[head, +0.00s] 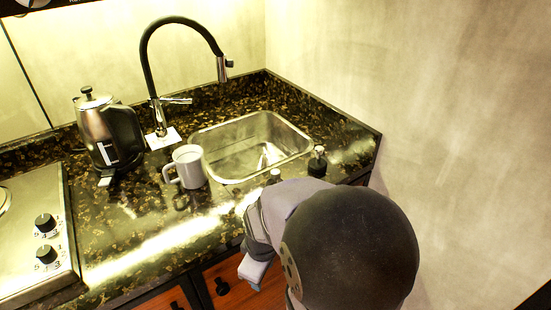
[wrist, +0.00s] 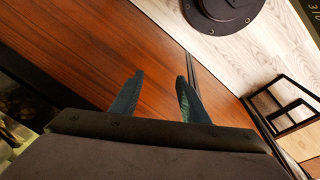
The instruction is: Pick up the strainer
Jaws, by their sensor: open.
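I cannot make out a strainer for certain in either view. A bright shape (head: 268,156) shows inside the steel sink (head: 222,133) in the head view, but I cannot tell if it is an object or a reflection. My gripper (wrist: 160,76) shows in the wrist view with its two dark fingers apart and nothing between them. It faces a reddish-brown wooden panel (wrist: 90,50), away from the sink.
A white mug (head: 188,167) stands left of the sink, with a kettle (head: 108,132) farther left. A black tap (head: 150,60) arches behind. A dark bottle (head: 317,162) stands at the sink's front right. The stove (head: 30,240) is at far left. Some front counter (head: 150,245) is clear.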

